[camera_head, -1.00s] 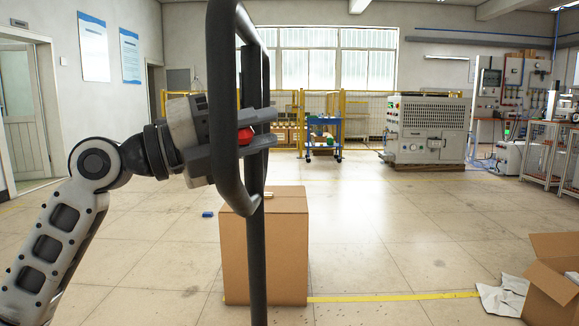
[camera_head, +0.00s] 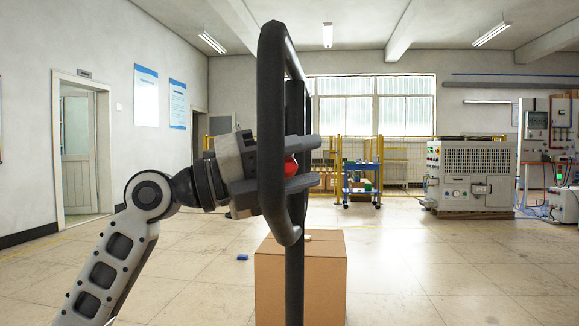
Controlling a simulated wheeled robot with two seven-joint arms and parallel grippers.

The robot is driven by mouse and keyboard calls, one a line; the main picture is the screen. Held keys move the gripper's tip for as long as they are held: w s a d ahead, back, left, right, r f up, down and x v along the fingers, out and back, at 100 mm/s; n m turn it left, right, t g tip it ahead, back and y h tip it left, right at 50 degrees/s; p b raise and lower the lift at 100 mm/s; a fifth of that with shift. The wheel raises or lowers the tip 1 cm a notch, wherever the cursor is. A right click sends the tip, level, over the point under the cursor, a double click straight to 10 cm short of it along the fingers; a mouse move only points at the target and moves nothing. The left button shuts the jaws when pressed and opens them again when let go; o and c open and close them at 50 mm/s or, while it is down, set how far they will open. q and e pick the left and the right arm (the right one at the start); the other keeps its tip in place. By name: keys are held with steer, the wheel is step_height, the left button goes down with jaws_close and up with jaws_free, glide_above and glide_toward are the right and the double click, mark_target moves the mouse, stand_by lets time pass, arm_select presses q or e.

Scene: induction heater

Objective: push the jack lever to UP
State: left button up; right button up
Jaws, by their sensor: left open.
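A tall black loop handle (camera_head: 270,100) on a black post (camera_head: 296,270) stands close in front of me. A small red part (camera_head: 290,166), seemingly the jack lever, shows within the loop. My left gripper (camera_head: 314,163) reaches in from the left at loop height. Its two grey fingers are open, one above and one below the red part, pointing right. The loop's near bar hides part of the gripper and of the red part. I cannot tell whether the fingers touch the lever. My right gripper is not in view.
A closed cardboard box (camera_head: 300,283) stands on the floor behind the post. A small blue item (camera_head: 242,257) lies left of it. A blue cart (camera_head: 361,180), yellow fencing and a grey machine (camera_head: 472,175) stand farther back. The floor between is largely clear.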

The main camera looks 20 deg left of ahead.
arm_select(q)
steer(key=shift+s+a+f, duration=0.15)
steer(key=shift+s+a, duration=0.05)
steer(key=shift+a, duration=0.2)
steer(key=b+v, duration=0.2)
steer(key=v, duration=1.3)
steer(key=shift+b, duration=0.3)
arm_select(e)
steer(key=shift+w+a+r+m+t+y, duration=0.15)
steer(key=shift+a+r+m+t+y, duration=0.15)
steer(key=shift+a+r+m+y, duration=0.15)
arm_select(q)
steer(key=shift+s+d, duration=0.1)
